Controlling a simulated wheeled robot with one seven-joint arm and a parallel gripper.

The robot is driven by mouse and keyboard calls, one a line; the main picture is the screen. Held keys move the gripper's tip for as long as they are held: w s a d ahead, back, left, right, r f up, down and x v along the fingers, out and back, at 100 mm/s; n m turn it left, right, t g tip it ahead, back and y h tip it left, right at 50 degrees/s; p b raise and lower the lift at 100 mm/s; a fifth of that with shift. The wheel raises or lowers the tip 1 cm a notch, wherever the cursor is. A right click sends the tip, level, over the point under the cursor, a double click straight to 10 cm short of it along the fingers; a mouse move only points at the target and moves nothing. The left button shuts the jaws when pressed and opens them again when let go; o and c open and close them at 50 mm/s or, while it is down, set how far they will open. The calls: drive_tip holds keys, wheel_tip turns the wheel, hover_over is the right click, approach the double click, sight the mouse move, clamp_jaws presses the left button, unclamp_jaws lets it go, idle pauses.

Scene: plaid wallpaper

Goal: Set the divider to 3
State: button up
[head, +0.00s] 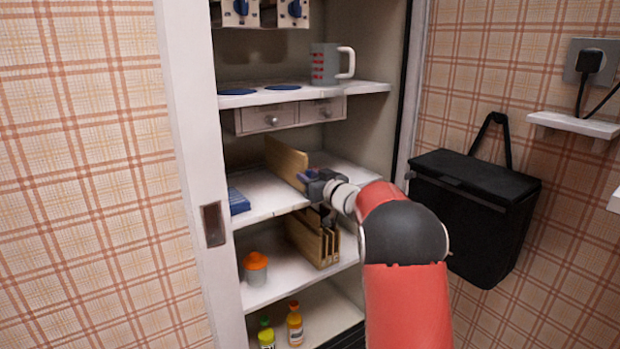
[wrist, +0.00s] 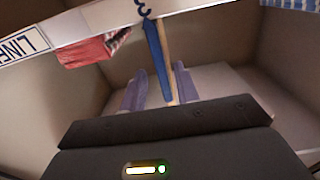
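The divider, an upright tan wooden board (head: 286,160), stands on the middle shelf of the cupboard in the head view. My gripper (head: 306,178) is at its front right edge. In the wrist view the divider's thin edge (wrist: 166,45) runs between the two greyish-purple fingers of my gripper (wrist: 159,80), nearer the right finger. The fingers are apart, with gaps beside the board. A blue strip (wrist: 155,45) hangs from a dark hook in front of the board's upper part. I cannot read any position numbers on the shelf.
A blue flat item (head: 238,201) lies left of the divider. Drawers (head: 270,119) hang above. A slotted wooden rack (head: 318,243) and an orange-lidded jar (head: 256,268) stand below. The wrist view shows a lettered label (wrist: 22,45) and red cloth (wrist: 90,49).

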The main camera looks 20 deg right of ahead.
drive_tip(key=b+v, duration=0.1)
drive_tip(key=v, duration=0.7)
drive_tip(key=shift+r, duration=0.1)
drive_tip(key=s+a+r+m+g+h, duration=0.1)
drive_tip(key=s+r+m+g+h, duration=0.25)
drive_tip(key=s+h, duration=0.75)
drive_tip(key=s+a+f+g+y, duration=0.1)
drive_tip(key=s+a+f+g, duration=0.1)
drive_tip(key=s, duration=0.8)
drive_tip(key=s+a+f+g+y, duration=0.2)
drive_tip(key=s+f, duration=0.4)
drive_tip(key=s, duration=0.5)
drive_tip(key=s+a+f+g+y, duration=0.2)
drive_tip(key=s+a+f+g, duration=0.2)
drive_tip(key=s, duration=0.7)
drive_tip(key=shift+s+a, duration=0.2)
drive_tip(key=shift+a, duration=0.7)
